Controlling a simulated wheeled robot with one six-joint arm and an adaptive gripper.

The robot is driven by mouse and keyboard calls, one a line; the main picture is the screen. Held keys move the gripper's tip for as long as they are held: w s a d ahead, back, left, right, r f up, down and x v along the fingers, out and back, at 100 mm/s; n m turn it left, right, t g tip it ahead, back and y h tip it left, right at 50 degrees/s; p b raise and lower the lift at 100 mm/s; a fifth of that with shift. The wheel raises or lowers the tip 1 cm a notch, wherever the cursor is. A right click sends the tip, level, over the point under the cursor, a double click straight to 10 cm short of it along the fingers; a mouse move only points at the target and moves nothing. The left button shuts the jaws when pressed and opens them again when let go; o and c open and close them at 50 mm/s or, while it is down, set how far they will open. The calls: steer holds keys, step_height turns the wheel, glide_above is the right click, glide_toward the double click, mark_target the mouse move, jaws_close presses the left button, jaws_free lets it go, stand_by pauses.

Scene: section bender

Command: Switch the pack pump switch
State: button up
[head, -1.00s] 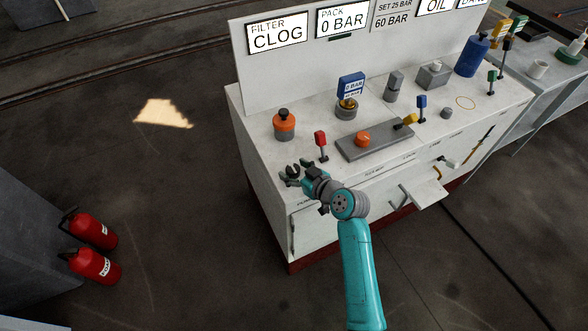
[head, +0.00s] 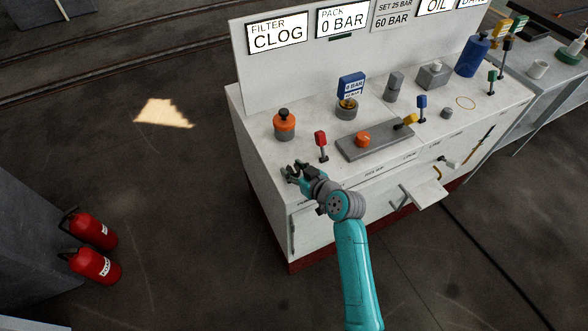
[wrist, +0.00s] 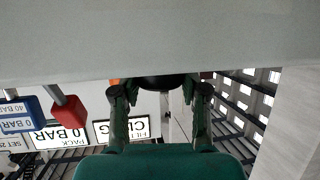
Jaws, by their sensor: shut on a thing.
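My gripper (head: 291,172) is at the front left corner of the white bench in the head view. In the wrist view its two fingers (wrist: 160,88) are on either side of a dark rounded knob (wrist: 165,82) and are shut on it. The knob lies against a pale surface that fills the top of that view. I cannot read a label on it, so the pictures do not show plainly that it is the pack pump switch. The PACK display (head: 343,19) reads 0 BAR; it also shows upside down in the wrist view (wrist: 60,136).
A red-capped lever (head: 321,141) stands close to the right of my gripper. An orange filter pot (head: 284,125) is behind it. A grey plate (head: 375,141) with an orange button and a yellow lever lies further right. Red fire extinguishers (head: 95,266) stand at left. The floor between is clear.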

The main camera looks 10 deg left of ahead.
steer(key=shift+t, duration=0.4)
steer(key=m+t+h, duration=0.1)
steer(key=m+h, duration=0.1)
steer(key=m+t+h, duration=0.1)
steer(key=m+h, duration=0.1)
steer(key=m+t+h, duration=0.1)
steer(key=m+h, duration=0.1)
steer(key=shift+s+a, duration=0.1)
steer(key=shift+a, duration=0.15)
steer(key=shift+m+h, duration=2.8)
steer(key=shift+h, duration=0.4)
steer(key=o, duration=1.2)
steer(key=shift+c, duration=0.2)
steer(key=shift+s, duration=0.1)
steer(key=v, duration=1.1)
steer(key=shift+s+a+r, duration=0.15)
steer(key=shift+s+a, duration=0.05)
steer(key=shift+s, duration=0.15)
